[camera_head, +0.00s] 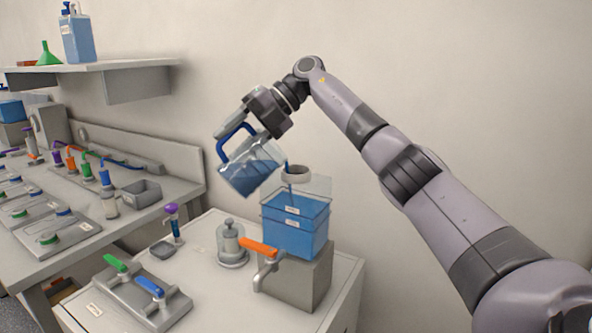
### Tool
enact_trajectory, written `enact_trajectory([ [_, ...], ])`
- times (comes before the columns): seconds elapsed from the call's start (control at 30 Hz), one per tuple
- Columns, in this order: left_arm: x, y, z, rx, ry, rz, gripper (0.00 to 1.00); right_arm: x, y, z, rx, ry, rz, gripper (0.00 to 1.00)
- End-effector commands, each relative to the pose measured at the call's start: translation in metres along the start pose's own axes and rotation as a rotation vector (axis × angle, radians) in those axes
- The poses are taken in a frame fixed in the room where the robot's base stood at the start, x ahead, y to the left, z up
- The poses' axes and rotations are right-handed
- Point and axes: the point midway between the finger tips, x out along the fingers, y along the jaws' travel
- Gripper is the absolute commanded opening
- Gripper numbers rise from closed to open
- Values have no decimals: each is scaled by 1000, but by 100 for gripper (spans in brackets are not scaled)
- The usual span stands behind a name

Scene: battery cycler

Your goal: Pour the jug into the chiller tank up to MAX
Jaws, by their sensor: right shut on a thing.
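My right gripper (250,128) is shut on the blue handle of the clear jug (252,172) and holds it in the air. The jug is tilted, its lip down to the right, with blue liquid inside. A thin blue stream runs from its lip into the round opening (297,173) of the chiller tank (294,226). The tank is a clear box on a grey base (300,281). My left gripper is out of view.
An orange-handled valve (259,248) sticks out at the tank's front. A grey lidded vessel (231,245) and a purple-topped piece (172,220) stand to the left. A panel with green and blue levers (140,296) lies in front. A shelf (115,67) hangs at upper left.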

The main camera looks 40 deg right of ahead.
Motion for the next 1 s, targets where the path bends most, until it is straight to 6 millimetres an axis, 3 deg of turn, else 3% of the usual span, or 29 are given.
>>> enact_trajectory([
  [1.0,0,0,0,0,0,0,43,-6,1,1,7,1,61,0],
])
